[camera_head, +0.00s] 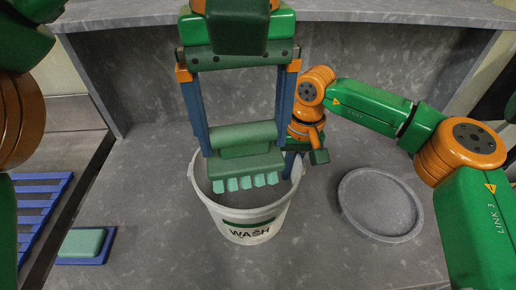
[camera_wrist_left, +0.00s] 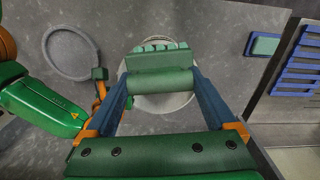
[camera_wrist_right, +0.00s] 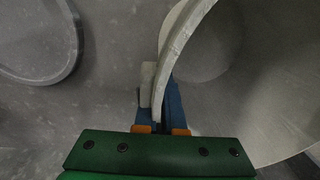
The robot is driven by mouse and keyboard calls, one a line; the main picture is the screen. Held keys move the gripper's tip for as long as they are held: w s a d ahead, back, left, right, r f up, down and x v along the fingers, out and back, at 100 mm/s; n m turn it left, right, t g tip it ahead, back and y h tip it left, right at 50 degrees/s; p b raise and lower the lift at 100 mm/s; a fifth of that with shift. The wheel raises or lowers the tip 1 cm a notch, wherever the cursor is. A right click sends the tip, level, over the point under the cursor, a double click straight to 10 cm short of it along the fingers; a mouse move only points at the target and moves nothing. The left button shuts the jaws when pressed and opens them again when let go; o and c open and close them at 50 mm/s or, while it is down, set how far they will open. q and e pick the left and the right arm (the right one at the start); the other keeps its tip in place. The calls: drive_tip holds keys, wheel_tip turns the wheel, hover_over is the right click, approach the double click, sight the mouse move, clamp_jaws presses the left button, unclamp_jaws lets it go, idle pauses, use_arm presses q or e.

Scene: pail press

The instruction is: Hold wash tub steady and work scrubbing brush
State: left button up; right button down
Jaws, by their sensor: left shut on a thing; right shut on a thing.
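The white wash tub (camera_head: 275,219), marked WASH, stands upright on the grey surface. The green scrubbing brush (camera_head: 243,163) has a round grip and pale green bristles. My left gripper (camera_head: 245,148) is shut on its grip and holds it bristles down over the tub's opening. The brush (camera_wrist_left: 162,82) also shows in the left wrist view. I cannot tell whether the bristles touch anything inside. My right gripper (camera_head: 292,160) is at the tub's right side. In the right wrist view its fingers (camera_wrist_right: 160,108) are shut on the tub's rim (camera_wrist_right: 181,35).
A round grey shallow dish (camera_head: 345,199) lies right of the tub. At the lower left a green block (camera_head: 82,242) sits on a blue tray (camera_head: 105,252). A blue slatted rack (camera_head: 40,188) is at the far left. A grey raised ledge (camera_head: 370,12) runs behind.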

idle(0.3)
drive_tip(key=c, duration=0.9)
unclamp_jaws()
drive_tip(key=r, duration=0.8)
drive_tip(key=d+r, duration=0.1)
drive_tip(key=r, duration=0.2)
drive_tip(key=shift+r, duration=0.4)
